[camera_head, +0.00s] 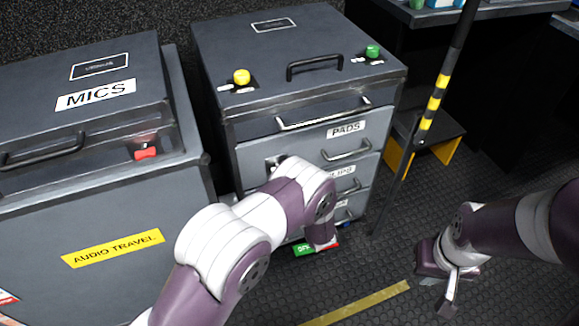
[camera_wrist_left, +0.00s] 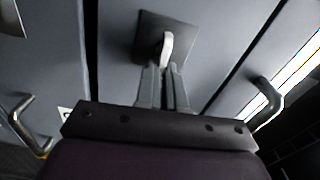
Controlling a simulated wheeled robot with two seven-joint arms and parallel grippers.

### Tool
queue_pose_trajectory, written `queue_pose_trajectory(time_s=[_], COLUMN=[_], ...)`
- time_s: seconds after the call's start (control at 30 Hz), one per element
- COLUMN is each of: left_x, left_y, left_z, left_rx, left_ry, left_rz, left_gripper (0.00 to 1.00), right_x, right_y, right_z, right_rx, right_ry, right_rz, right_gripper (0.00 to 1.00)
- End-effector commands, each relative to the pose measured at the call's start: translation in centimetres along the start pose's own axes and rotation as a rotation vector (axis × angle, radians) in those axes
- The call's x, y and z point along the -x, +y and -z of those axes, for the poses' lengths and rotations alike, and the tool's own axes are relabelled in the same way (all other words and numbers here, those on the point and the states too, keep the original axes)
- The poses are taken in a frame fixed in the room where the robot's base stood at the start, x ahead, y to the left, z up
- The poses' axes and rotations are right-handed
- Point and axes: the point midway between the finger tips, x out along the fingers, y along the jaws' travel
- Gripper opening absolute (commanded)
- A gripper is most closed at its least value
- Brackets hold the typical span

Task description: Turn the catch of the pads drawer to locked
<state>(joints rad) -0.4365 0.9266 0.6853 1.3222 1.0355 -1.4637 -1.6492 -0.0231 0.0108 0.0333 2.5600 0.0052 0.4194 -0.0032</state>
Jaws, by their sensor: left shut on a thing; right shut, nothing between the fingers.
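The pads drawer (camera_head: 300,132) is the top drawer of a grey chest, with a white PADS label, and looks closed. Its catch (camera_head: 277,162) is at the left of the drawer front, partly hidden by my left arm. In the left wrist view, the catch shows as a dark square plate with a pale lever (camera_wrist_left: 167,44). My left gripper (camera_wrist_left: 164,72) is shut on this lever, fingertips at its lower part. In the head view the left fingers are hidden behind my arm. My right gripper (camera_head: 447,288) is shut and empty, low over the floor at the right.
The chest top (camera_head: 300,35) carries a yellow knob (camera_head: 241,76), a green knob (camera_head: 372,50) and a black handle (camera_head: 315,66). A grey MICS case (camera_head: 90,215) stands close on the left. A black-and-yellow pole (camera_head: 436,95) rises right of the chest.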

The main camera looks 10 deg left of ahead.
Motion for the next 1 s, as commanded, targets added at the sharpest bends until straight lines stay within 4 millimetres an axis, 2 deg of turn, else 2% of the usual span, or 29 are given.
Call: queue_pose_trajectory(time_s=[0.03, 0.3, 0.8, 0.9, 1.0], left_x=[0.02, -0.01, -0.04, -0.05, -0.05], left_y=[0.38, 0.55, 0.57, 0.54, 0.44], left_z=[-0.72, -0.76, -0.79, -0.76, -0.58], left_rx=[-0.030, -0.109, -0.125, -0.124, -0.122], left_ry=[-0.015, -0.015, -0.016, -0.016, -0.013], left_rz=[-0.009, -0.008, -0.006, -0.005, -0.004], left_gripper=[0.00, 0.00, 0.00, 0.34, 0.34], right_x=[0.22, 0.55, 0.60, 0.60, 0.61], right_y=[0.00, 0.00, 0.00, 0.00, 0.00], right_z=[0.02, 0.07, 0.07, 0.07, 0.07], right_rx=[0.000, 0.000, 0.000, 0.000, 0.000], right_ry=[0.000, 0.000, 0.000, 0.000, 0.000], right_rz=[0.000, 0.000, 0.000, 0.000, 0.000], right_gripper=[0.00, 0.00, 0.00, 0.00, 0.00])
